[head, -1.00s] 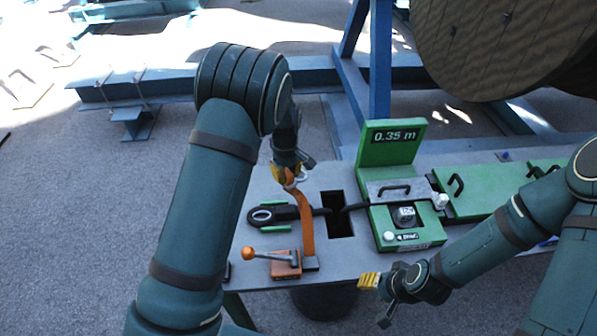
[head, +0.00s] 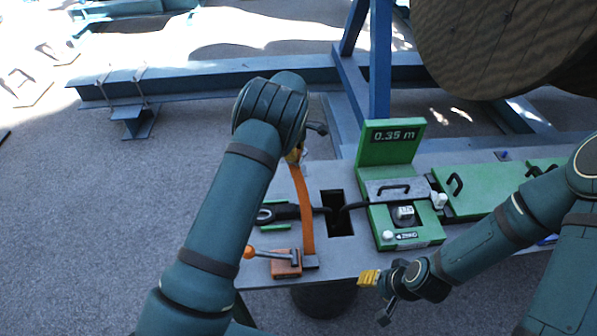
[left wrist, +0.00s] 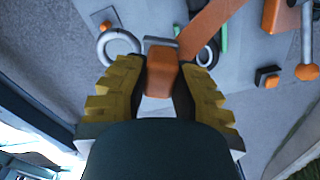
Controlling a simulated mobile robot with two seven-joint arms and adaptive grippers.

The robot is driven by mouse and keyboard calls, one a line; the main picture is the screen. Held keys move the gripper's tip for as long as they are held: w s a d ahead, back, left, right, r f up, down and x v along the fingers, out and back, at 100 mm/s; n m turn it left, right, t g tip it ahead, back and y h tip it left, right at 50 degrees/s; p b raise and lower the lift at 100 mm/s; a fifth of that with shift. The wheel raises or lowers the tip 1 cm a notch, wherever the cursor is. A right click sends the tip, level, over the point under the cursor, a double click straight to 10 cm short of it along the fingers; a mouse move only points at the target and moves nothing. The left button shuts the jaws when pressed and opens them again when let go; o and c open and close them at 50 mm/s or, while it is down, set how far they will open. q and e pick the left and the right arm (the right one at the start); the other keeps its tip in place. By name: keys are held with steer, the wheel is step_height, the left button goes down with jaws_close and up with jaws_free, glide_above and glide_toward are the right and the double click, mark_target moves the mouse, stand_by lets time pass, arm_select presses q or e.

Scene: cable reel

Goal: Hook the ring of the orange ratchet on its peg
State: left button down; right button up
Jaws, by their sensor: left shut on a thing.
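My left gripper (left wrist: 160,95) is shut on an orange tab (left wrist: 162,75) at the end of the orange strap (head: 305,210). A pale metal ring (left wrist: 118,46) sits ahead of the tab in the left wrist view. A small orange piece (left wrist: 105,20), possibly the peg, shows just beyond the ring's rim; I cannot tell whether they touch. The strap runs taut to the orange ratchet (head: 286,263), whose lever ends in an orange knob (head: 249,252). In the head view my arm hides the ring and peg. My right gripper (head: 375,290) hangs by the table's front edge; its jaw gap is unclear.
A black cable with an end loop (head: 268,215) lies left of a dark slot (head: 335,212). A green measuring unit (head: 392,150) reading 0.35 m stands right of it. A blue post (head: 380,60) and a large reel (head: 500,40) are behind.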

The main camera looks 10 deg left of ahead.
arm_select(q)
steer(key=shift+w+a+f+n+b, duration=0.1)
steer(key=shift+w+n+b, duration=0.35)
steer(key=shift+w+n, duration=1.05)
steer(key=shift+w+a+n+b, duration=0.1)
steer(key=shift+w+n+b, duration=0.5)
steer(key=shift+w, duration=1.45)
steer(key=shift+w+n, duration=0.35)
steer(key=shift+n, duration=0.25)
step_height(320, 180, down, 11)
steer(key=b, duration=1.1)
